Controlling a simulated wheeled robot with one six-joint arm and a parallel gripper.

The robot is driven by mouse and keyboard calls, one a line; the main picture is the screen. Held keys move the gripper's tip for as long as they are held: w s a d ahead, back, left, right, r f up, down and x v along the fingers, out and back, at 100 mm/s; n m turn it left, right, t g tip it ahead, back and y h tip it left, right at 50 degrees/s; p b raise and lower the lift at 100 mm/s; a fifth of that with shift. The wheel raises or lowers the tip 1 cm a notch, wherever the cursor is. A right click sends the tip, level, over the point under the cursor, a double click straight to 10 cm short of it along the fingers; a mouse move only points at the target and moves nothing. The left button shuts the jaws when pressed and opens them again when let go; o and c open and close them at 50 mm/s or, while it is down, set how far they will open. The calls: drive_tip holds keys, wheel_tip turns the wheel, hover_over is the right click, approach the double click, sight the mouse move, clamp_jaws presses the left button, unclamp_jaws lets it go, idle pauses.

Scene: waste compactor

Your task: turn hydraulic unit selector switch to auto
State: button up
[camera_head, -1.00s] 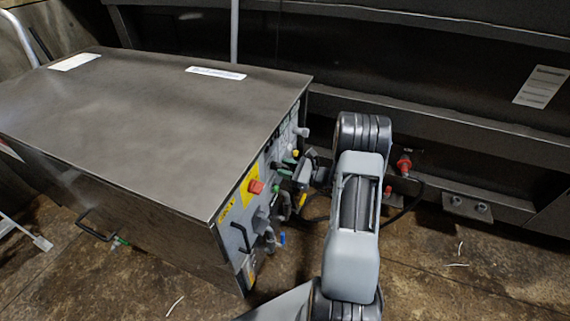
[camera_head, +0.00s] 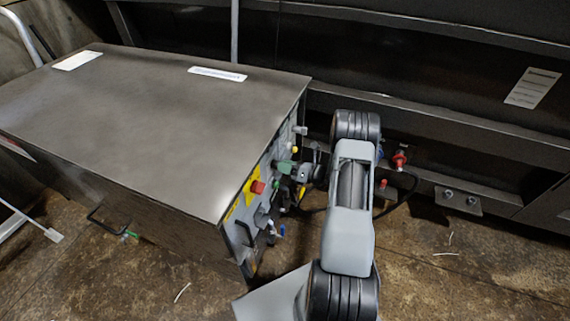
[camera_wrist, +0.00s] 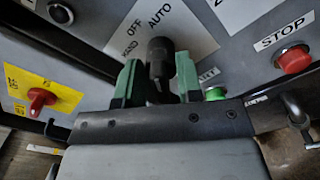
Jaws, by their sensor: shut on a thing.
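The selector switch (camera_wrist: 159,57) is a black knob on the panel in the wrist view. Its white label (camera_wrist: 165,25) reads HAND, OFF and AUTO, tilted in the picture. My gripper (camera_wrist: 157,82) has green fingers on both sides of the knob and is shut on it. The knob hides part of the label, and I cannot read exactly which mark it points to. In the head view my gripper (camera_head: 287,168) is at the side panel of the hydraulic unit (camera_head: 150,110), a large grey metal box.
A red STOP button (camera_wrist: 293,60) is to the right and a green button (camera_wrist: 215,93) is close by my right finger. A red knob (camera_wrist: 40,99) on a yellow plate is at the left. In the head view a red emergency button (camera_head: 257,187) sits on the panel.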

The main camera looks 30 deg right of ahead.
drive_tip(key=shift+f+m+p, duration=0.1)
drive_tip(key=shift+m+p, duration=0.2)
drive_tip(key=shift+m, duration=0.7)
drive_tip(key=o, duration=0.6)
drive_tip(key=shift+c, duration=0.2)
drive_tip(key=shift+s+d, duration=0.2)
drive_tip(key=shift+d, duration=0.05)
drive_tip(key=v, duration=1.3)
